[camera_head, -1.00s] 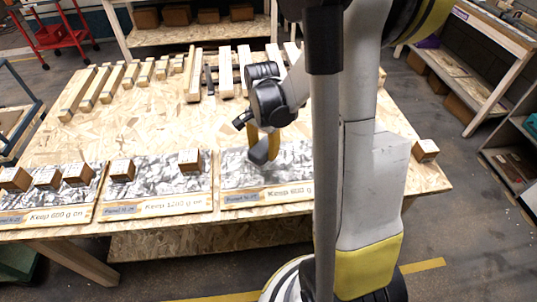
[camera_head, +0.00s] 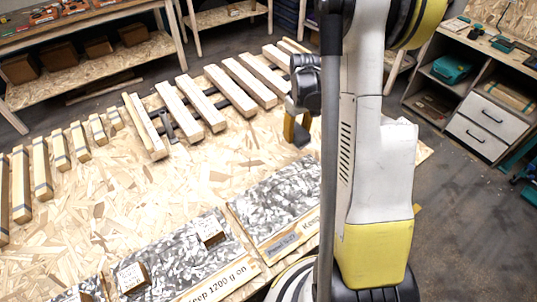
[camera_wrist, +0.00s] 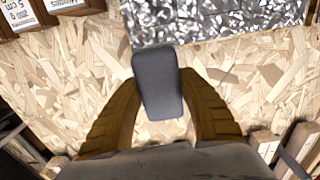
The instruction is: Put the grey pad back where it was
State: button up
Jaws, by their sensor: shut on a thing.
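My gripper (camera_head: 294,124) is above the right part of the chipboard table, beyond the marbled panels. In the wrist view its two yellow-brown fingers (camera_wrist: 160,105) are closed on the sides of the grey pad (camera_wrist: 157,82), a dark rounded block. The pad also shows in the head view at the fingertips (camera_head: 301,138). In the wrist view its far end overlaps the edge of a marbled panel (camera_wrist: 215,22). I cannot tell how high above the table it is.
Marbled panels (camera_head: 283,194) with lettered front strips lie along the near edge, with small brown blocks (camera_head: 211,231) on some. Wooden bars (camera_head: 178,106) lie in rows at the back and left. Bare chipboard (camera_head: 150,200) lies between. My arm hides the table's right part.

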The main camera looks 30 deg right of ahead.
jog(key=b, duration=0.3)
send_over(265, 161)
notch_tip(265, 161, down, 7)
jog(key=shift+d+r, duration=0.1)
jog(key=shift+r, duration=0.05)
jog(key=shift+f+b, duration=1)
jog(key=shift+f, duration=0.9)
jog(key=shift+f, duration=0.2)
jog(key=o, duration=1.2)
